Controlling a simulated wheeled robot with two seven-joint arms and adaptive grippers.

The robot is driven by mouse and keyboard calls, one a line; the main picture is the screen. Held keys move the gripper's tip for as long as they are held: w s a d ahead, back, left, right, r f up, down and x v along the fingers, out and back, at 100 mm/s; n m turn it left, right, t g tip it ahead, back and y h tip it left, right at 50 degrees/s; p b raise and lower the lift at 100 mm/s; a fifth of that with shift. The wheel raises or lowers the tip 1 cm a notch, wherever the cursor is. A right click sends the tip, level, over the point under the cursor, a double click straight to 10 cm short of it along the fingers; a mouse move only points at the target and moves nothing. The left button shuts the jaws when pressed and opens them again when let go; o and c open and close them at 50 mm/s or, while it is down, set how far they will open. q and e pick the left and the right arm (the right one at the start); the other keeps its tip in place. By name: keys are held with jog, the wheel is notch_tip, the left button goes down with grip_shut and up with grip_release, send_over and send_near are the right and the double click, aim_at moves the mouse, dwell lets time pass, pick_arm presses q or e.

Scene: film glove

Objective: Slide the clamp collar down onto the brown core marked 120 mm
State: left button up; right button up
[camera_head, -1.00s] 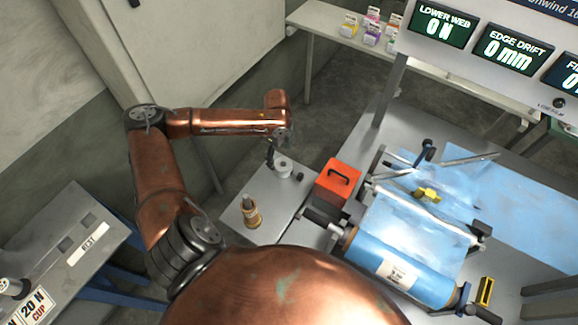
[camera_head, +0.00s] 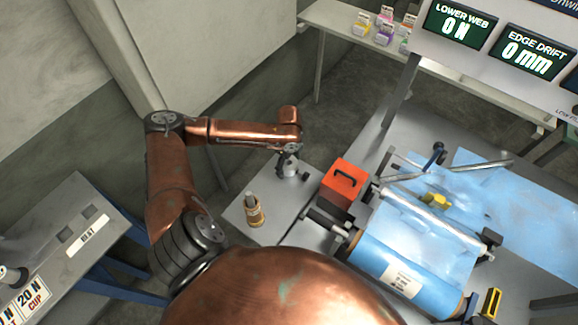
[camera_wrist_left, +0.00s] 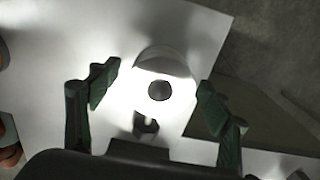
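A pale, round metal piece (camera_head: 290,168), which looks like the clamp collar, sits on the small grey side table. My left gripper (camera_head: 287,158) is over it, pointing down. In the left wrist view the pale piece (camera_wrist_left: 172,63) lies between the two spread fingers, with a dark round centre and gaps on both sides. The left gripper is open and empty. My right gripper is out of view.
A red box with a black handle (camera_head: 344,184) stands right of the small table (camera_head: 276,225). A grey bench (camera_head: 60,235) is at left. Bare tabletop separates the core from the pale piece.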

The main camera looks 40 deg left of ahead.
pick_arm(q)
jog(key=c, duration=1.7)
